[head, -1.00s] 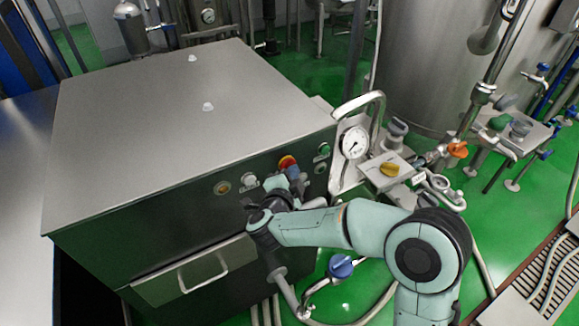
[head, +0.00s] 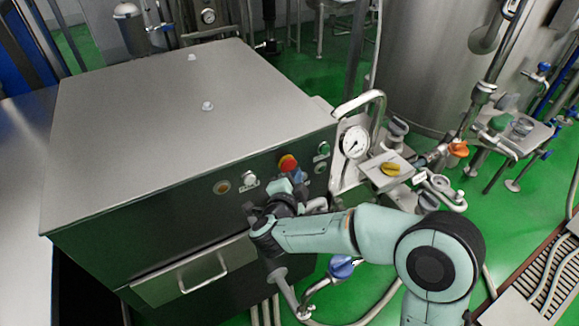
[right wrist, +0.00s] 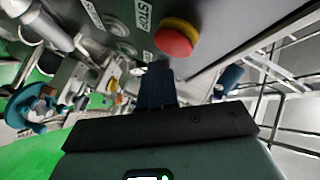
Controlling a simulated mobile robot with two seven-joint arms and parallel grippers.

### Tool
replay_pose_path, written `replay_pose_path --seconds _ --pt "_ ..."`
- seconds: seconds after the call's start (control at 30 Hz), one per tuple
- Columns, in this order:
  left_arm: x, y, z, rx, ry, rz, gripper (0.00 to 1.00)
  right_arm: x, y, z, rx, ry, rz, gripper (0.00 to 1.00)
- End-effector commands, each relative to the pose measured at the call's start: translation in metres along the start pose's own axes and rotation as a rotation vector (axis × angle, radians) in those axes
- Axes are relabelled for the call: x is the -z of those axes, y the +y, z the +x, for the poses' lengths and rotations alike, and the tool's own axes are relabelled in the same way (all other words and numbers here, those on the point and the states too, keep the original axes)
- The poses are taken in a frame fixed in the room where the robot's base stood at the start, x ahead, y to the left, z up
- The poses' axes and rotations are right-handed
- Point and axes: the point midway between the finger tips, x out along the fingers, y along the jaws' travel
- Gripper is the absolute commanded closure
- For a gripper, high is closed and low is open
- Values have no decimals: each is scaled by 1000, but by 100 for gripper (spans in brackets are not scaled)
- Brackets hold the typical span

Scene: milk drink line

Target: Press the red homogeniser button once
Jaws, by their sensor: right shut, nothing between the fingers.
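The red button (head: 287,163) sits on the dark front panel of the steel machine (head: 170,110), near its right end. In the right wrist view the red button (right wrist: 174,40) has a yellow collar and a STOP label beside it. My right gripper (head: 297,177) is just below the button in the head view. In the right wrist view its dark blue fingers (right wrist: 158,80) are shut and empty, and look apart from the button. I cannot tell how far the button is pressed in. My left gripper is not in view.
A green button (head: 324,149) is right of the red one; a pale button (head: 249,179) and an amber lamp (head: 221,187) are left. A pressure gauge (head: 355,142) and a yellow-handled valve (head: 390,169) stand close on the right. A drawer handle (head: 203,272) is lower left.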

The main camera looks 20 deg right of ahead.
Motion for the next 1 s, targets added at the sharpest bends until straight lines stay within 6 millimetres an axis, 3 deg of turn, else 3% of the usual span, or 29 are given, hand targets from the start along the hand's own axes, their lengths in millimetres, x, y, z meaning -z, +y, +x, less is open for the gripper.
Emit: replay_pose_path --seconds 0.17,0.63,1.0 --pt "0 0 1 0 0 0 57 2 1 -2 0 0 0 100" --pt "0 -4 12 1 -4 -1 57 23 23 -32 1 -1 0 100" --pt "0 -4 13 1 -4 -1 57 25 25 -35 0 0 1 100"
